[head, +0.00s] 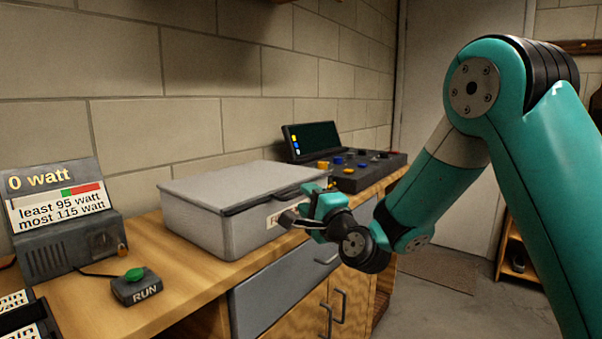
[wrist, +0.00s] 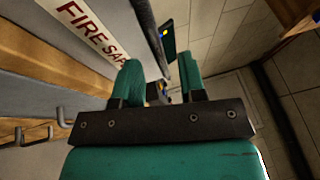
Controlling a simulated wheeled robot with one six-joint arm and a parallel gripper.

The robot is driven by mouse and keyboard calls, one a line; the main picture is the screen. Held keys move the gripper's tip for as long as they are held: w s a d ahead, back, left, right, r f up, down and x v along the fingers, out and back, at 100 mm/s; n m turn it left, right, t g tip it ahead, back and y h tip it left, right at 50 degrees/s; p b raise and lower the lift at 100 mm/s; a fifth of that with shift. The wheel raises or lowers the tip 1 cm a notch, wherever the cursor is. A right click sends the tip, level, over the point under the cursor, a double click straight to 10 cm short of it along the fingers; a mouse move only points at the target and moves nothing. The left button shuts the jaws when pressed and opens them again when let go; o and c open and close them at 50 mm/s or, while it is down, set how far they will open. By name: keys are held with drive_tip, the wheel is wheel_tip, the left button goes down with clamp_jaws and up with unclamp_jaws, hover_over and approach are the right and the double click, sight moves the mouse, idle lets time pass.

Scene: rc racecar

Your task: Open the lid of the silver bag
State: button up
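The silver bag (head: 225,215) is a grey box-like case on the wooden bench in the head view. Its flat lid (head: 245,182) lies closed, with a dark strip (head: 275,197) along its front edge. A "FIRE SAFE" label (wrist: 97,32) on its front shows in the wrist view, partly hidden by my left finger. My gripper (head: 303,206) is at the case's front right corner. In the wrist view its two teal fingers (wrist: 160,68) are apart, and the dark strip (wrist: 150,35) runs toward the gap between them. I cannot tell whether either finger touches it.
A control console with a dark screen (head: 310,141) stands behind the case at right. A RUN button box (head: 136,288) and a watt meter (head: 62,215) are at left. Drawers with handles (head: 327,255) lie below the bench front. The wall is close behind the case.

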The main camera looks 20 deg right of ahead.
drive_tip(key=shift+p+x, duration=0.95)
drive_tip(key=shift+x, duration=0.8)
clamp_jaws()
